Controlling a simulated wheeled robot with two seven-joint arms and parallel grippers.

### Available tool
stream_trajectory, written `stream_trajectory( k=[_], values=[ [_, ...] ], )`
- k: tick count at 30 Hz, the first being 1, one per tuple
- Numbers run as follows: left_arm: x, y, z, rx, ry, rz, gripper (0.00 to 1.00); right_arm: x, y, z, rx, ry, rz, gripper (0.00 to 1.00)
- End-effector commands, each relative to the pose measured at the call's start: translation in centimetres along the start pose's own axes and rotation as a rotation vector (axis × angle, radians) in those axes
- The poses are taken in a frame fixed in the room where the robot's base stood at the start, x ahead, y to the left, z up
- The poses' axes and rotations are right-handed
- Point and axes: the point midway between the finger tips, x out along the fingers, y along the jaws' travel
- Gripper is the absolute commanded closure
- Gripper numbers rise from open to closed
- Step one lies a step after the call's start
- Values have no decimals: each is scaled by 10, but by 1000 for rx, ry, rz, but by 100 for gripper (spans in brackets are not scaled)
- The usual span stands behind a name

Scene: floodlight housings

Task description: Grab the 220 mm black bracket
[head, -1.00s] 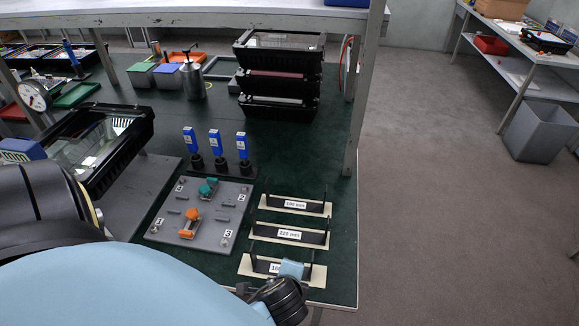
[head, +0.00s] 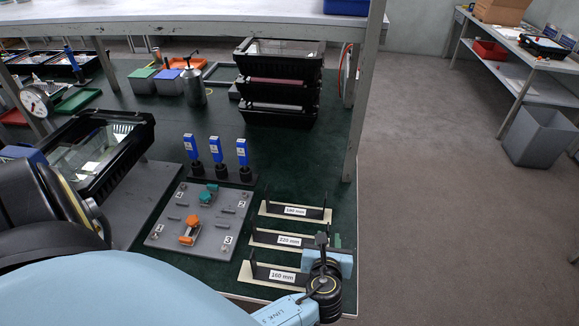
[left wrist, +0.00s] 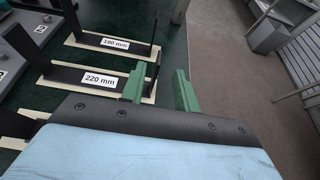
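The 220 mm black bracket (head: 264,237) lies on a cream base plate, the middle of three in a column near the bench's right edge. It has a long bar and upright ends, and its label reads 220 mm. It also shows in the left wrist view (left wrist: 62,74), its right end partly behind my green fingertip. My left gripper (left wrist: 159,88) is open and empty, its two green fingers apart, close to the bracket's right end. In the head view my left wrist hides part of that end. My right gripper is not in view.
A grey board (head: 165,233) with orange and teal parts is to the left. A bench post (head: 356,130) rises behind. Open floor (head: 440,200) lies to the right.

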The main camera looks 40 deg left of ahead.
Motion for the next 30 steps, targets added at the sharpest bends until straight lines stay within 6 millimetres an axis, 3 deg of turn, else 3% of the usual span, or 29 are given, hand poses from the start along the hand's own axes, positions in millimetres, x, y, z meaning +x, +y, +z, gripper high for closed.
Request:
stream_trajectory(
  k=[8,16,25,30],
  values=[
    [24,1,0,-1,-1,1,69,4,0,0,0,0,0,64],
    [62,1,-3,-1,0,1,69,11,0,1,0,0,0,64],
    [66,2,-2,-1,2,1,69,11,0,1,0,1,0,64],
    [66,2,-2,-2,2,1,91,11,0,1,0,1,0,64]
  ],
)
